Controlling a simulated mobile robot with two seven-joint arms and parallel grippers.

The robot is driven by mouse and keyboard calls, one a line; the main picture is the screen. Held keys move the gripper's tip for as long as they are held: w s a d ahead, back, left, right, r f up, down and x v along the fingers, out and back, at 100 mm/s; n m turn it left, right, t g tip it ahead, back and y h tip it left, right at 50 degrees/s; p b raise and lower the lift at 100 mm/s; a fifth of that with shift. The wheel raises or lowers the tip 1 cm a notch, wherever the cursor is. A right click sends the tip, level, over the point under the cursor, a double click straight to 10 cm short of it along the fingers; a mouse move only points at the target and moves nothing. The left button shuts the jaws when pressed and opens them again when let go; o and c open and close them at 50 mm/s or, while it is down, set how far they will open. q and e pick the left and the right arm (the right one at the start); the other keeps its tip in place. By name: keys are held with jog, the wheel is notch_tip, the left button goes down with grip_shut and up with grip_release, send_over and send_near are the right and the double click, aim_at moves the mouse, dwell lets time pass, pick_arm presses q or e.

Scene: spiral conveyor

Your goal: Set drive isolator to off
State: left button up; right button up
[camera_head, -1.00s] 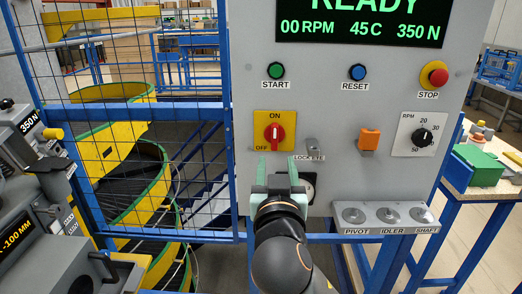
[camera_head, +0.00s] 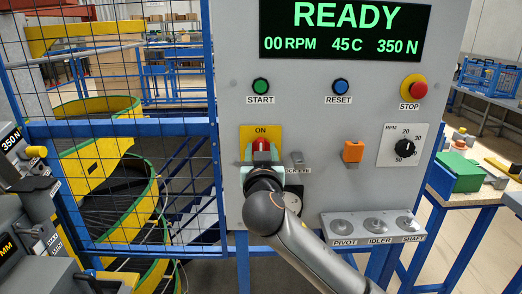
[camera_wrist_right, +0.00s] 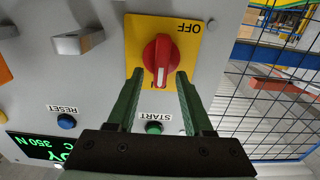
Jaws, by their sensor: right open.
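The drive isolator is a red rotary knob (camera_head: 261,145) on a yellow plate (camera_head: 247,133) marked ON and OFF, on the grey panel. In the right wrist view, which is upside down, the knob (camera_wrist_right: 158,54) has its white line towards the ON side. My right gripper (camera_head: 262,168) is in front of the lower part of the plate, hiding the OFF mark in the head view. In the wrist view its open green fingers (camera_wrist_right: 160,76) reach to either side of the knob's lower part; contact cannot be told. My left gripper is not in view.
The display (camera_head: 345,28) reads READY. Close by are the lock-eye bracket (camera_head: 298,160), an orange switch (camera_head: 353,150), the START button (camera_head: 260,86), RESET button (camera_head: 341,86), red STOP button (camera_head: 414,88) and RPM dial (camera_head: 404,148). A mesh fence (camera_head: 110,180) stands left.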

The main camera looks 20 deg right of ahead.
grip_shut()
dwell(0.4)
